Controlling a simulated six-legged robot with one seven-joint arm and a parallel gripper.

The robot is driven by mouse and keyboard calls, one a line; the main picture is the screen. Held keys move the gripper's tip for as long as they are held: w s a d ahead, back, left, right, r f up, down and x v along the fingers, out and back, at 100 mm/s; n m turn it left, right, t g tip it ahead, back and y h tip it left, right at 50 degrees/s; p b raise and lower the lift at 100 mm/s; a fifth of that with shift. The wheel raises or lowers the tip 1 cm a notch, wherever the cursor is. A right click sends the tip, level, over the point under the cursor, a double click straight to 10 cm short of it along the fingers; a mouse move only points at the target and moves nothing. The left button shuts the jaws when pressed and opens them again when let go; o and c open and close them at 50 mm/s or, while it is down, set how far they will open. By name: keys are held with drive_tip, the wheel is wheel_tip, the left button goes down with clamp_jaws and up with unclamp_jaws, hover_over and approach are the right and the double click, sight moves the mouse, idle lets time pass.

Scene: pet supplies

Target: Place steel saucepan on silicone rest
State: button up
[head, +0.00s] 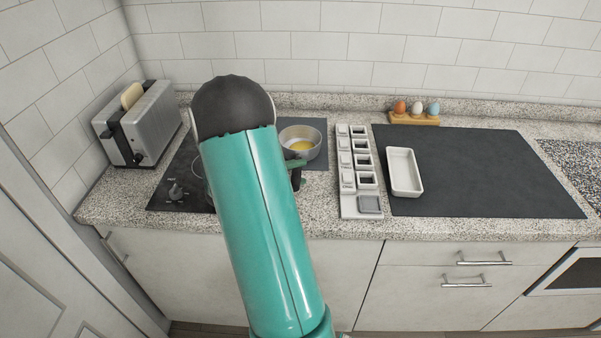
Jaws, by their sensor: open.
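A steel saucepan (314,134) with something yellow inside stands on the back right of the black cooktop (318,125). My teal arm crosses the cooktop and hides much of it. My gripper (297,170) shows only in part, as small teal and dark pieces beside the arm at the pan's near side; it is open. I cannot tell whether it touches the pan, and the pan's handle is not clearly seen. A large flat dark mat (480,165) lies on the counter to the right; I cannot tell for certain whether it is the silicone rest.
A white rectangular dish (404,173) sits on the mat's left part. A strip of small white compartments (349,205) stands between cooktop and mat. A toaster (142,128) with bread is at left. Several eggs in a wooden holder (415,119) stand behind the mat. The mat's middle is clear.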

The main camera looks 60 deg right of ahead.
drive_tip(key=v, duration=1)
drive_tip(key=shift+w+a, duration=0.15)
drive_tip(key=shift+a, duration=0.05)
drive_tip(key=shift+r, duration=0.1)
drive_tip(key=shift+a+r+m, duration=0.2)
drive_tip(key=shift+a+m, duration=0.05)
drive_tip(key=shift+m, duration=0.05)
drive_tip(key=s+a+r+m+t+y, duration=0.2)
drive_tip(key=a+r+m+t+y, duration=0.2)
drive_tip(key=a+m, duration=0.6)
drive_tip(key=s+a+r+m+t+y, duration=0.2)
drive_tip(key=a+r+m+t+y, duration=0.3)
drive_tip(key=a+m, duration=0.4)
drive_tip(key=s+a+r+m+t+y, duration=0.2)
drive_tip(key=a+r+m+t+y, duration=0.2)
drive_tip(key=a+m, duration=0.6)
drive_tip(key=a+t+y, duration=0.1)
drive_tip(key=a+t, duration=0.1)
drive_tip(key=a, duration=0.2)
drive_tip(key=shift+a+r+m+t, duration=0.2)
drive_tip(key=shift+m+t, duration=0.1)
drive_tip(key=shift+t, duration=0.1)
